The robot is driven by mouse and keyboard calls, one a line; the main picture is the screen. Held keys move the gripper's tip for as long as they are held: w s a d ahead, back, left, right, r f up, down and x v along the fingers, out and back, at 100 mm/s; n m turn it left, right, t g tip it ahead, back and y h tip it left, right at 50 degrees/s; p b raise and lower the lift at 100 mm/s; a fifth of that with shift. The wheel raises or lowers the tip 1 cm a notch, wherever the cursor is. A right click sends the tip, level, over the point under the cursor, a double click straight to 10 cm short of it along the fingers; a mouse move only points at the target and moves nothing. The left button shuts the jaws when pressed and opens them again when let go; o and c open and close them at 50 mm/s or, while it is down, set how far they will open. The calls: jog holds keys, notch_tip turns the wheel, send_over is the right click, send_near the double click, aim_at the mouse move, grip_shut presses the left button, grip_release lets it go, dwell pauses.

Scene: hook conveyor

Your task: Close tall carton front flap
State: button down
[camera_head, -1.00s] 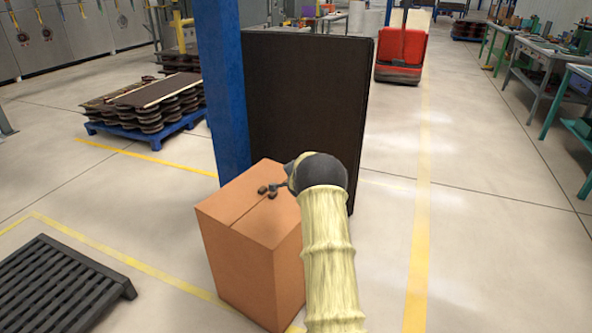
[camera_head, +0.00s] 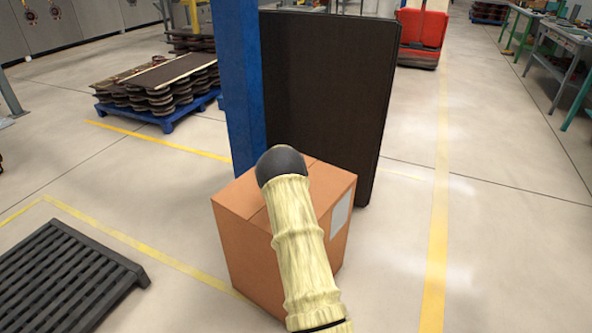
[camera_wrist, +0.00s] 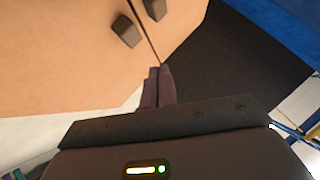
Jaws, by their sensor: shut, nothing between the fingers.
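The tall brown carton (camera_head: 233,240) stands upright on the floor, with a white label (camera_head: 340,213) on its right side. Its visible top looks flat, with a seam between two panels; my arm covers part of it. In the wrist view, the carton top (camera_wrist: 60,50) shows a dark block (camera_wrist: 125,31) and a second dark block (camera_wrist: 155,8) on either side of the seam. My gripper (camera_wrist: 158,72) is shut and empty, its fingertips by the seam's end near the carton edge. I cannot tell whether they touch it. My arm hides the gripper in the head view.
A blue column (camera_head: 238,90) and a large dark panel (camera_head: 325,100) stand right behind the carton. A black slatted pallet (camera_head: 65,275) lies at the left. A blue pallet (camera_head: 165,120) with stacked parts is farther back.

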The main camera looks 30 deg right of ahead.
jog(key=shift+w+a+f+b, duration=0.15)
jog(key=shift+w+f+b, duration=0.2)
jog(key=shift+f, duration=0.5)
jog(key=shift+w+a+f+b, duration=0.15)
jog(key=shift+w+f+b, duration=0.25)
jog(key=shift+f, duration=0.4)
jog(key=shift+w+a+f+b, duration=0.15)
jog(key=shift+w+f+b, duration=0.2)
jog(key=shift+f, duration=0.5)
jog(key=shift+a, duration=0.1)
notch_tip(320, 180, up, 4)
jog(key=shift+r+p, duration=0.2)
jog(key=shift+p, duration=1.05)
jog(key=s+a+r, duration=0.2)
jog(key=a+r, duration=0.4)
jog(key=r, duration=0.1)
jog(key=shift+s+a+p, duration=0.15)
jog(key=shift+s+p, duration=0.15)
jog(key=shift+p, duration=0.1)
